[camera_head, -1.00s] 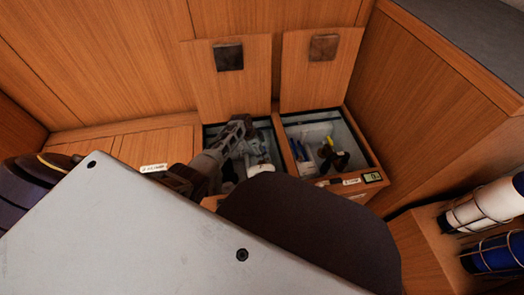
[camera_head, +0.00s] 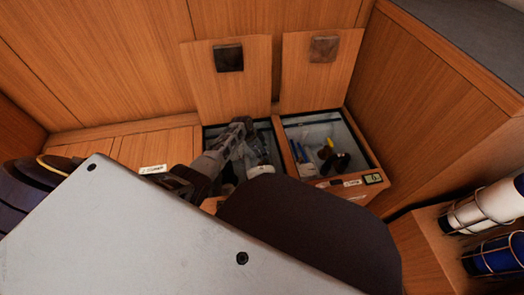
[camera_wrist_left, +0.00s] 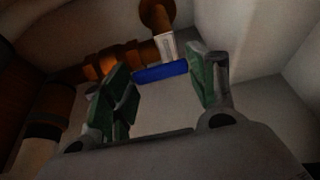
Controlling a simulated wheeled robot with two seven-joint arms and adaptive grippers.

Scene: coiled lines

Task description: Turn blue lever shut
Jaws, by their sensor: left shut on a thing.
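The blue lever (camera_wrist_left: 160,73) sits in the left wrist view on a brass pipe fitting (camera_wrist_left: 110,62), with a pale tag (camera_wrist_left: 167,47) just above it. My left gripper (camera_wrist_left: 158,88) has its green-padded fingers on either side of the lever and is shut on it. In the head view my left gripper (camera_head: 250,145) reaches down into the left open compartment (camera_head: 209,135); the lever cannot be made out there. My right gripper is not in view.
The right open compartment (camera_head: 374,160) holds a blue item, a yellow item and dark objects. Two raised lids (camera_head: 230,95) (camera_head: 310,85) stand behind the compartments. A wooden side wall (camera_head: 430,110) and caged bottles (camera_head: 490,210) are at the right.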

